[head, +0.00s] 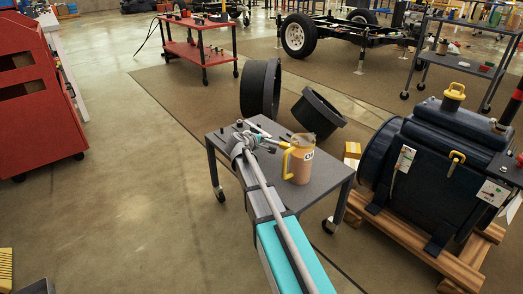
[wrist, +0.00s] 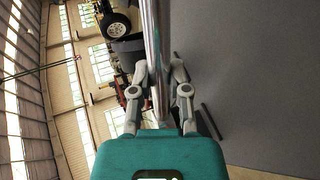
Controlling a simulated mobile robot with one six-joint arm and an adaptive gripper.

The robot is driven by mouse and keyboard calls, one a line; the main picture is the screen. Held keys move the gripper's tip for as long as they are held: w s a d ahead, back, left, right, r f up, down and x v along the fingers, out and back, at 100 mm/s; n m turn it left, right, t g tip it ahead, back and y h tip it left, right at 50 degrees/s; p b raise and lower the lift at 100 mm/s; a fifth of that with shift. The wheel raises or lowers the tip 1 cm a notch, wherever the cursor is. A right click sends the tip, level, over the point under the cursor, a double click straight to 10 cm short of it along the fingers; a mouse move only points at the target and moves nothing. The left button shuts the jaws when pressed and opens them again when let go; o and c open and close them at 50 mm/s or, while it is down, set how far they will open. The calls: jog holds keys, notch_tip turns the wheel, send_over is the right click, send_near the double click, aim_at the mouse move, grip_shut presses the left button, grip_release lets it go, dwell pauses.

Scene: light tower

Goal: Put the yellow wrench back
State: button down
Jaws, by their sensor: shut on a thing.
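My gripper (wrist: 159,78) is shut on a shiny metal bar (wrist: 153,30), which runs up between its two fingers in the wrist view. No yellow shows on the visible part of the bar, so I cannot tell whether it is the yellow wrench. In the head view my gripper (head: 246,142) is over or at the small grey wheeled table (head: 325,183); its contact with the table is unclear. A jug with a yellow handle (head: 300,163) stands on the table just right of the gripper. No separate yellow wrench can be made out in either view.
Dark thin bars lie on the grey surface (wrist: 275,90) in the wrist view. Two black rings (head: 260,90) stand behind the table. A dark engine (head: 425,165) on a wooden pallet is at the right. A red cart (head: 190,50) stands behind. Open floor lies left.

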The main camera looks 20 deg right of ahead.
aim_at(262, 154)
jog(key=shift+f, duration=0.15)
jog(key=shift+f+b, duration=1.75)
jog(key=shift+b, duration=0.15)
jog(key=c, duration=0.6)
grip_release()
jog(key=shift+s+a+r, duration=0.3)
jog(key=p+v, duration=0.4)
jog(key=v, duration=0.7)
jog(key=shift+p, duration=0.4)
